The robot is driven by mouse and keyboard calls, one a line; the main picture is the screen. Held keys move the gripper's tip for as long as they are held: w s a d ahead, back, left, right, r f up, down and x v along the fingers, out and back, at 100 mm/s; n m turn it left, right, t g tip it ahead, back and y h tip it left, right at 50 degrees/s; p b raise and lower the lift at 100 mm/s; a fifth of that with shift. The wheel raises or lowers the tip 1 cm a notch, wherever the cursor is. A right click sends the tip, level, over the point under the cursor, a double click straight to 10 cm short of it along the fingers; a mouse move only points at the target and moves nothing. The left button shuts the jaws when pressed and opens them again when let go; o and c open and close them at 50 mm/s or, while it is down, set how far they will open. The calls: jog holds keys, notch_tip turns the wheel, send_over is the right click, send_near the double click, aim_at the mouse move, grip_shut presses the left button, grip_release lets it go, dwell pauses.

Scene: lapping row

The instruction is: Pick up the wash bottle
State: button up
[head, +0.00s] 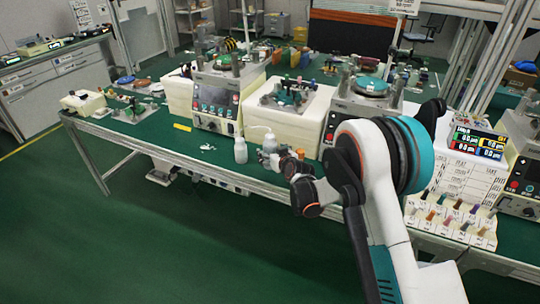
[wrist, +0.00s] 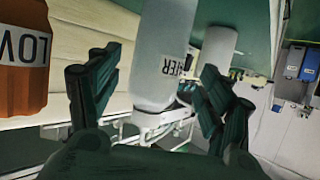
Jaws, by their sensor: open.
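A white bottle (wrist: 162,50) with dark lettering ending in "TER" stands out between my fingers in the wrist view; I cannot tell if they touch it. A second pale bottle (wrist: 216,50) is just behind it to the right. In the head view two white bottles stand on the green bench top near its front edge, one on the left (head: 240,151) and one on the right (head: 269,143). The right one is close beside my gripper (head: 283,163), which partly hides it. In the wrist view my gripper (wrist: 155,100) is open, a finger on each side of the lettered bottle.
An orange container (wrist: 22,45) lettered "LOV" is left of my fingers in the wrist view. Cream-coloured machines (head: 215,95) stand behind the bottles. A rack of coloured-handled items (head: 452,222) is at right. The bench (head: 150,132) has some free surface left of the bottles.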

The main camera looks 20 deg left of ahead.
jog(key=b+x, duration=0.1)
jog(key=x, duration=0.3)
jog(key=shift+w+d, duration=0.1)
jog(key=shift+d, duration=0.1)
jog(key=shift+r, duration=0.1)
jog(key=c, duration=1.4)
jog(key=shift+o, duration=0.2)
jog(key=shift+r, duration=0.15)
